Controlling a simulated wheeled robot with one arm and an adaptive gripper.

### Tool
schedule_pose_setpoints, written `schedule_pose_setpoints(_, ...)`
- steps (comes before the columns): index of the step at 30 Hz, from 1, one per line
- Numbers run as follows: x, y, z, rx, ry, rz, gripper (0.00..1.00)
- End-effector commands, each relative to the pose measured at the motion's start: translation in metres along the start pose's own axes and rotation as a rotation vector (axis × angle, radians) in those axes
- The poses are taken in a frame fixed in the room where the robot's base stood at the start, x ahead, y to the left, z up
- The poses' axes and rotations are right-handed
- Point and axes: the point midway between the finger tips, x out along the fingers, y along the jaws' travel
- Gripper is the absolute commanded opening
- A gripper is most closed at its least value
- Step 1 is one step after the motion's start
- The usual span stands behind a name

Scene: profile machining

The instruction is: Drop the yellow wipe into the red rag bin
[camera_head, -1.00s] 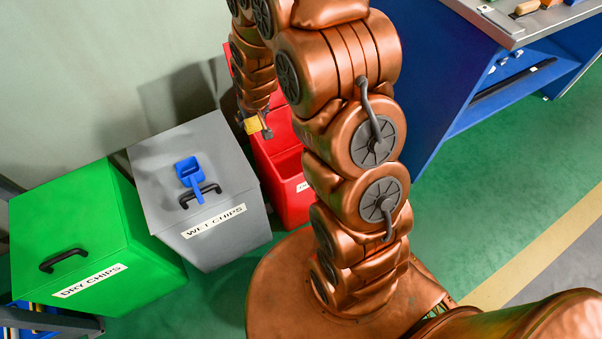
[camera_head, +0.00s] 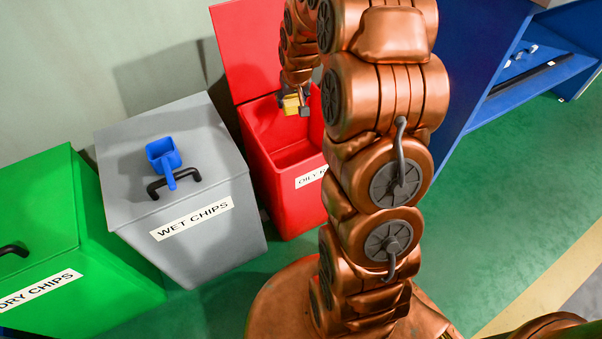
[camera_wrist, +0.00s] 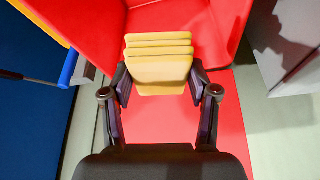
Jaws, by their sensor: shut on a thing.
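The folded yellow wipe (camera_wrist: 160,68) is held between the two fingers of my gripper (camera_wrist: 160,92) in the wrist view. In the head view the wipe (camera_head: 291,104) shows small at the end of my arm, in my gripper (camera_head: 298,105), over the opening of the red rag bin (camera_head: 283,195). The bin's lid stands open against the wall, and its label reads "OILY R", the rest hidden by my arm. In the wrist view the red bin (camera_wrist: 225,25) lies behind and below the wipe. I cannot tell how far the wipe is above the rim.
A grey "WET CHIPS" bin (camera_head: 215,235) with a blue scoop (camera_head: 162,155) on its closed lid stands left of the red bin. A green "DRY CHIPS" bin (camera_head: 90,290) is further left. A blue workbench (camera_head: 470,70) stands at the right. Green floor between is clear.

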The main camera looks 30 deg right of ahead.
Motion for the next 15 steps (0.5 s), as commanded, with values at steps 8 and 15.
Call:
schedule_pose_setpoints(8, 0.022, 0.027, 0.006, 0.035, 0.002, 0.016, 0.21)
schedule_pose_setpoints(15, 0.025, 0.031, 0.007, 0.040, -0.001, 0.018, 0.21)
